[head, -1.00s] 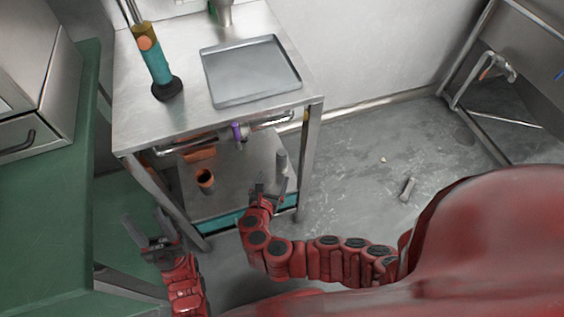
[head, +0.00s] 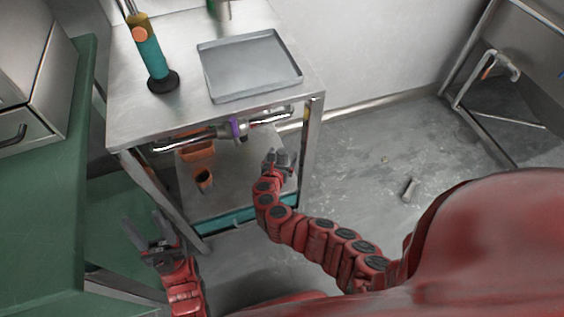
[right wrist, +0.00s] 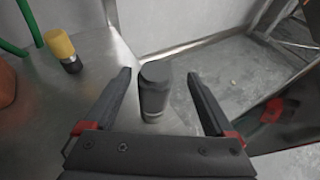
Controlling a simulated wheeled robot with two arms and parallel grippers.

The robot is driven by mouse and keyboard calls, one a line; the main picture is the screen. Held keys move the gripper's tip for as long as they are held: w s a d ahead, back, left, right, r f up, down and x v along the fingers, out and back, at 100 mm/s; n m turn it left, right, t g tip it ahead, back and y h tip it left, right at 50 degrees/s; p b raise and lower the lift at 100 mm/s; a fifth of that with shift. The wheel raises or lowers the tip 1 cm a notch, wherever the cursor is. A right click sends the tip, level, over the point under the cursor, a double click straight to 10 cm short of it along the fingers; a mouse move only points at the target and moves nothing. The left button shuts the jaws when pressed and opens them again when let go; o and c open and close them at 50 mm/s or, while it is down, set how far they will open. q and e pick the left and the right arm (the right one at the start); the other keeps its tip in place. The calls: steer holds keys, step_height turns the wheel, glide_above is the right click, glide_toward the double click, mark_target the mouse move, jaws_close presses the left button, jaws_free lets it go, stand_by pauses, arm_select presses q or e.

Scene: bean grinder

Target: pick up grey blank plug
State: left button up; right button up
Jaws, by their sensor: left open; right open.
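The grey blank plug (right wrist: 154,92) shows in the right wrist view as a dark grey, rounded-top cylinder standing on the metal shelf. My right gripper (right wrist: 158,76) is open, with the plug between its two fingers in that view. I cannot tell whether either finger touches it. In the head view my right gripper (head: 277,158) is over the right side of the cart's lower shelf (head: 225,200), and the plug is not clearly visible there. My left gripper (head: 144,224) is open and empty beside the green counter, left of the cart.
A tray (head: 250,68) and a teal tool (head: 150,62) stand on the cart top (head: 190,112), above the lower shelf. An orange cup (head: 204,180) and a yellow-topped black cylinder (right wrist: 64,48) are on the shelf. A grey piece (head: 409,189) lies on the floor.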

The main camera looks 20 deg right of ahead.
steer(key=x, duration=0.1)
steer(key=b+x, duration=0.1)
steer(key=x, duration=0.1)
steer(key=shift+w+a+f, duration=0.1)
steer(key=shift+w+a, duration=0.1)
steer(key=shift+w, duration=0.15)
steer(key=shift+w+d+f+b, duration=0.15)
steer(key=shift+w+d+b, duration=0.1)
steer(key=shift+w+b, duration=0.1)
jaws_close()
